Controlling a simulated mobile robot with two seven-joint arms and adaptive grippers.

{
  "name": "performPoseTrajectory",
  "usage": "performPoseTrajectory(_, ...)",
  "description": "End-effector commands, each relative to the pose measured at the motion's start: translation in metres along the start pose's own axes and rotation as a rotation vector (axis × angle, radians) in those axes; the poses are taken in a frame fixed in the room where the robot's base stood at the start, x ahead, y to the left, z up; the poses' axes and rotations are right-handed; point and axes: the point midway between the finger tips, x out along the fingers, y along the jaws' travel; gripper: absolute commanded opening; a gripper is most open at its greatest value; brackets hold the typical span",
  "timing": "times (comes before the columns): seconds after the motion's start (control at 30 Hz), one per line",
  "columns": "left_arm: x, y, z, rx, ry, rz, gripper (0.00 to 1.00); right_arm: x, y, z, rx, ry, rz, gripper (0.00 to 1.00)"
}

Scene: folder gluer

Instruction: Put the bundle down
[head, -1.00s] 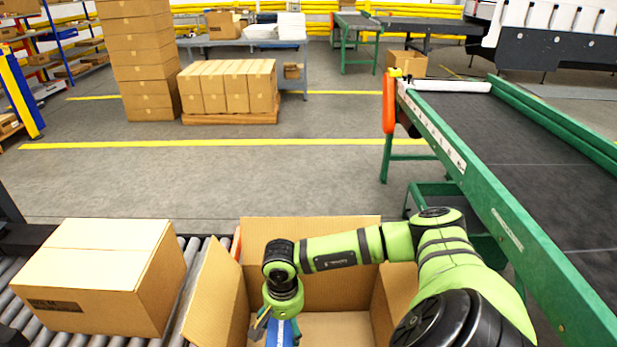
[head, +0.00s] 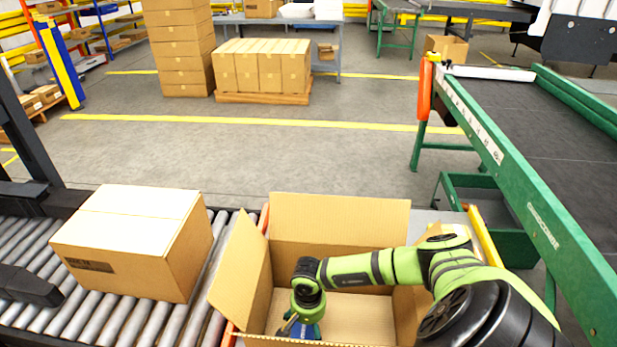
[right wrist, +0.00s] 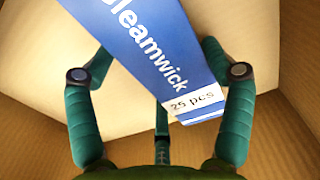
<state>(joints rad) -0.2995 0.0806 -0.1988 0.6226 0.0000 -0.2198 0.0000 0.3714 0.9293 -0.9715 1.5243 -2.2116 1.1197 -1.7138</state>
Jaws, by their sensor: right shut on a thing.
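The bundle (right wrist: 150,45) is a blue and white pack in the right wrist view, with "Gleamwick" lettering and a "25 pcs" label. My right gripper (head: 298,329) reaches down inside the open carton (head: 340,222), near its left front. Its teal fingers are shut on the bundle, one on each side. In the head view only a little blue of the bundle shows below the gripper, by the carton's front edge. The carton's bare floor shows around it. I cannot tell whether the bundle touches the floor. My left gripper is not in view.
A closed carton (head: 135,240) stands on the roller conveyor (head: 112,318), left of the open carton. The open carton's left flap (head: 240,270) leans outward. A green-framed belt conveyor (head: 545,215) runs along the right. Pallet boxes (head: 262,68) stand far back.

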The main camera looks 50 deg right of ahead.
Motion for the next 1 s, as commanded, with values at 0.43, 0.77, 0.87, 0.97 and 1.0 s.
performPoseTrajectory(0.43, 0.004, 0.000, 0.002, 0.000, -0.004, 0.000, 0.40, 0.002, 0.000, -0.001, 0.000, 0.001, 0.000, 1.00)
performPoseTrajectory(0.77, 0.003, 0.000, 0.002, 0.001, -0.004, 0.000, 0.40, 0.001, 0.000, 0.000, 0.000, 0.001, 0.000, 1.00)
performPoseTrajectory(0.87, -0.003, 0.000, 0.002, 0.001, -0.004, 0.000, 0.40, -0.004, 0.000, -0.001, 0.000, 0.001, 0.000, 1.00)
performPoseTrajectory(0.97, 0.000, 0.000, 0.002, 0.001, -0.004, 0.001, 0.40, -0.017, 0.000, -0.002, -0.001, 0.004, -0.002, 1.00)
performPoseTrajectory(1.0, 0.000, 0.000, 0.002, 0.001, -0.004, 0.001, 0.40, -0.025, 0.000, -0.002, -0.001, 0.005, -0.002, 1.00)
